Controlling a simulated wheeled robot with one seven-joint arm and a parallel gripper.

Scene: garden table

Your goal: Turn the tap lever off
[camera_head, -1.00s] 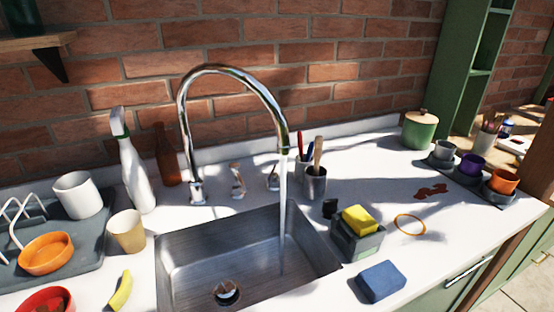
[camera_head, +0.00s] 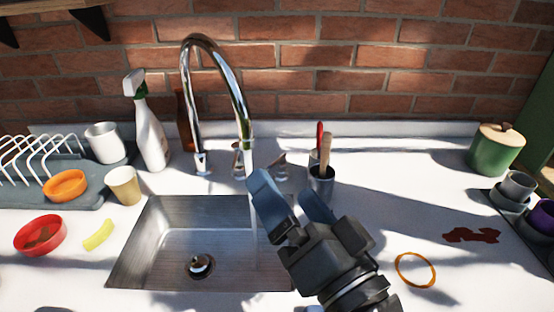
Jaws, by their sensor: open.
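The chrome tap (camera_head: 187,80) arches over the steel sink (camera_head: 170,240), and a thin stream of water (camera_head: 253,222) falls from its spout. Two small chrome levers stand behind the sink: a left lever (camera_head: 237,163), partly behind the spout and stream, and a right lever (camera_head: 281,162). I cannot tell from the frame which one runs the water. My gripper (camera_head: 288,187) is open and empty, fingers pointing toward the back wall. It appears just below the right lever in the picture, apart from it, over the sink's right side.
A metal cup of utensils (camera_head: 321,182) stands close right of my gripper. A spray bottle (camera_head: 150,135) and brown bottle (camera_head: 184,120) stand left of the tap. An orange ring (camera_head: 415,269) and brown stain (camera_head: 471,235) lie on the right counter. A green pot (camera_head: 495,150) stands behind.

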